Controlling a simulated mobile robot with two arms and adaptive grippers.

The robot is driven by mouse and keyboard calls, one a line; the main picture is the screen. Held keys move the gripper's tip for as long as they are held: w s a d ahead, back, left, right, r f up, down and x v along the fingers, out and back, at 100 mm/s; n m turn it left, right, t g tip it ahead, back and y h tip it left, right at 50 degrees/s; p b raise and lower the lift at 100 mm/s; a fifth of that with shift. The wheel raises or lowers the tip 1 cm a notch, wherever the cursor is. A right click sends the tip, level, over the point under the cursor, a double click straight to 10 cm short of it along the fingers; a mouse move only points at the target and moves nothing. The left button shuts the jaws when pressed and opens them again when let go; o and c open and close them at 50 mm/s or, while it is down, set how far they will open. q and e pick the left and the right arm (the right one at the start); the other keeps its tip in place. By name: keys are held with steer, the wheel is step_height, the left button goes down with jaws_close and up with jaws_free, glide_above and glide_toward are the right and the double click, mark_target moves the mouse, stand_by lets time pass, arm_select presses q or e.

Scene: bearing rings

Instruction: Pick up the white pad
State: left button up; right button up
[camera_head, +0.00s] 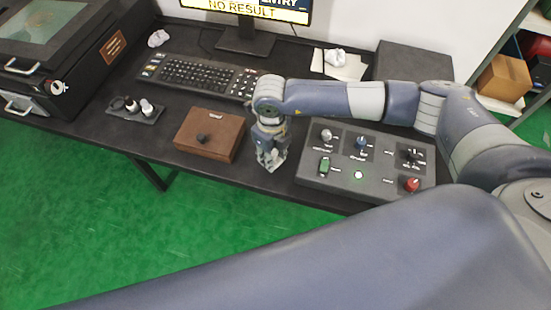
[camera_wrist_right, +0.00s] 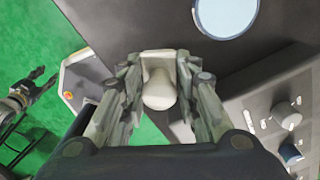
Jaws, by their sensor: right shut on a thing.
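The white pad (camera_wrist_right: 160,88) is an off-white block with a rounded knob, between the fingers of my right gripper (camera_wrist_right: 158,95) in the right wrist view. The fingers are shut on it from both sides. In the head view my right gripper (camera_head: 270,163) points down near the desk's front edge, between the brown box and the control panel; I cannot make out the pad there. My left gripper (camera_wrist_right: 42,84) shows at the left edge of the right wrist view, over the green floor, with its fingers apart and empty.
The brown box (camera_head: 222,144) with a dark knob stands left of my right gripper. The control panel (camera_head: 340,189) with several knobs stands right. A keyboard (camera_head: 195,75) lies behind. A pale blue disc (camera_wrist_right: 226,14) with a dark rim lies on the desk in the wrist view.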

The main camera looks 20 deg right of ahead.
steer(key=s+a+r+b, duration=0.1)
steer(key=s+a+b, duration=0.2)
steer(key=a, duration=1.1)
steer(key=s, duration=0.2)
steer(key=shift+s, duration=0.4)
steer(key=shift+r, duration=0.1)
